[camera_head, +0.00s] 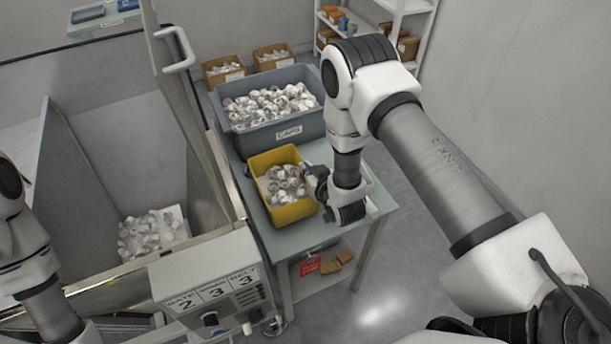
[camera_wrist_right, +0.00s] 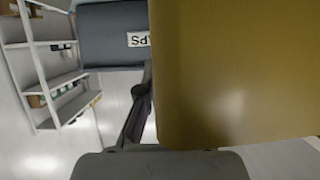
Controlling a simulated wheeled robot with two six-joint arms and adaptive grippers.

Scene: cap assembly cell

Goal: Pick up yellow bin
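The yellow bin (camera_head: 292,213), filled with white caps (camera_head: 284,184), stands upright on the light green table (camera_head: 262,236). My right gripper (camera_head: 315,180) is at the bin's right rim, touching or very close to it. In the right wrist view the yellow bin (camera_wrist_right: 235,75) fills most of the right half, with a dark finger (camera_wrist_right: 138,115) beside its edge. The other finger is hidden, so I cannot tell whether the gripper is closed on the rim. Only links of my left arm show at the lower left; its gripper is out of view.
A large grey bin of caps (camera_head: 276,137) stands right behind the yellow bin. A metal hopper (camera_head: 120,205) with caps is on the left, with a control box (camera_head: 212,285) in front. Cardboard boxes (camera_head: 272,58) and a shelf (camera_head: 395,8) are behind. Floor at right is clear.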

